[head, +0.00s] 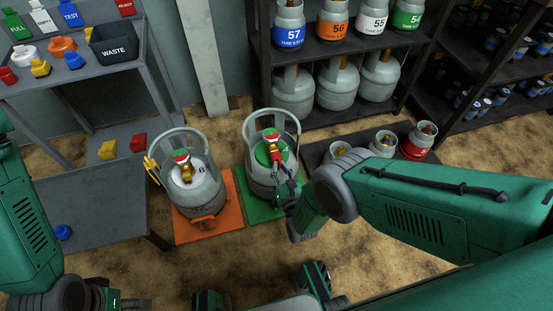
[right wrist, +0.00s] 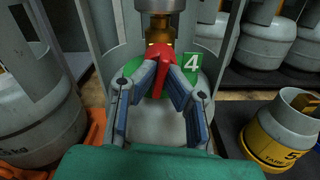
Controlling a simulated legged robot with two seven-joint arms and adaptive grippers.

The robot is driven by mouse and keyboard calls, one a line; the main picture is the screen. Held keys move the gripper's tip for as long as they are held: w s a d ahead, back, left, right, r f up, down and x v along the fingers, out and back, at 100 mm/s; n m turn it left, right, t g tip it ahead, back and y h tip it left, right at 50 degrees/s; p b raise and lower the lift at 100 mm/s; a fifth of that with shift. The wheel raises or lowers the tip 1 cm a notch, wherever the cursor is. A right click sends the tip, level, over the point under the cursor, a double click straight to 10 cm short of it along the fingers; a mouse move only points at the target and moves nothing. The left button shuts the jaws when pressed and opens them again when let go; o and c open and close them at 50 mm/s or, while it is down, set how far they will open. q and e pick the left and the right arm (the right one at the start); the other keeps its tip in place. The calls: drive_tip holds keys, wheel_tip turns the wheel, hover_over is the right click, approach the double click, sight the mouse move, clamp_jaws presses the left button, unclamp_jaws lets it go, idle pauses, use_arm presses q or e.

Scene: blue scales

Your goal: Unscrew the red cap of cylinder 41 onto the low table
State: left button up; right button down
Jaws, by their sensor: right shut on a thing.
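A grey gas cylinder (head: 262,184) with a green top label stands upright on the green scale (head: 256,208). Its label (right wrist: 193,63) shows a 4; the rest of the number is hidden. My right gripper (right wrist: 162,70) reaches inside its collar and is shut on the red cap (right wrist: 158,58) at the brass valve (right wrist: 157,30). In the head view the right gripper (head: 283,178) is small beside the valve. The low grey table (head: 95,200) is at the left, with a blue cap (head: 63,232) on it.
Another cylinder (head: 190,190) with a red-topped valve stands close by on the orange scale (head: 208,227). A workbench with a WASTE bin (head: 113,42) and colored caps is behind. Racks of cylinders (head: 337,85) stand at the back; small cylinders (head: 417,142) sit to the right.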

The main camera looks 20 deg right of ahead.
drive_tip(key=c, duration=1.6)
unclamp_jaws()
drive_tip(key=shift+s+f, duration=0.15)
drive_tip(key=shift+f, duration=0.15)
drive_tip(key=shift+c, duration=0.2)
drive_tip(key=shift+o, duration=0.3)
drive_tip(key=shift+r, duration=0.1)
drive_tip(key=s, duration=0.7)
drive_tip(key=shift+s+d, duration=0.15)
drive_tip(key=shift+c, duration=0.5)
